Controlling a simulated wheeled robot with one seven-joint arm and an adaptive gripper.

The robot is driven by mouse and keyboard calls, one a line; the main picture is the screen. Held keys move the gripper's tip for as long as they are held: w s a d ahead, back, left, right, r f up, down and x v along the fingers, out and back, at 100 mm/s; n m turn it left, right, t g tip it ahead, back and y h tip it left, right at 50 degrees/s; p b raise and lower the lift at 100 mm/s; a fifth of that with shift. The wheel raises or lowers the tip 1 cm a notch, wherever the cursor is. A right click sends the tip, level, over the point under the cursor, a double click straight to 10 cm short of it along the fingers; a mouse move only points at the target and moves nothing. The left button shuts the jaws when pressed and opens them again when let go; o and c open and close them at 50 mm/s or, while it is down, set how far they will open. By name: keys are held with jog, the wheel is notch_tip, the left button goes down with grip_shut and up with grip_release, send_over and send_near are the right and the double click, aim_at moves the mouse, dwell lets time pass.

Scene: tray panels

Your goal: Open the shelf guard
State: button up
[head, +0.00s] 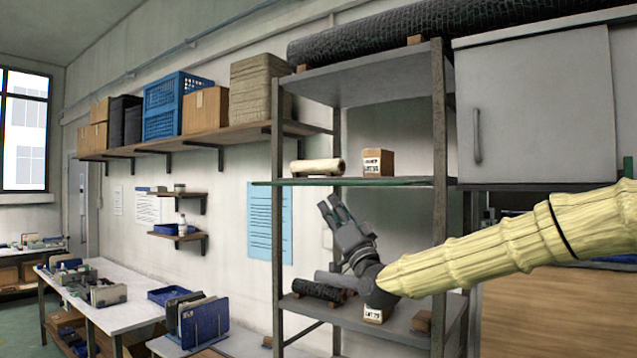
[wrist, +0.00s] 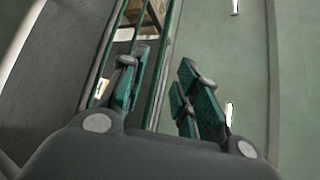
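The shelf guard seems to be the thin dark green strip (head: 400,182) along the front edge of the middle shelf of the metal rack. It looks nearly edge-on, so its tilt is hard to tell. My gripper (head: 335,207) is just below that strip, left of the rack's middle, fingers pointing up and apart, with nothing between them in the head view. In the wrist view my gripper (wrist: 163,88) has its fingers apart. A long green-edged bar (wrist: 161,75) runs up past the left finger; I cannot tell whether they touch.
A cream roll (head: 317,167) and a labelled box (head: 378,162) sit on the middle shelf. Dark rolls (head: 320,291) and a labelled box (head: 373,314) lie on the lower shelf. The rack's front post (head: 439,130) stands right of my gripper. A grey cabinet (head: 540,100) hangs at right.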

aim_at(318, 184)
jog(key=p+x, duration=0.5)
jog(key=x, duration=0.5)
jog(key=shift+w+a+r, duration=0.15)
jog(key=shift+w+r, duration=0.1)
jog(key=shift+r, duration=0.05)
grip_shut()
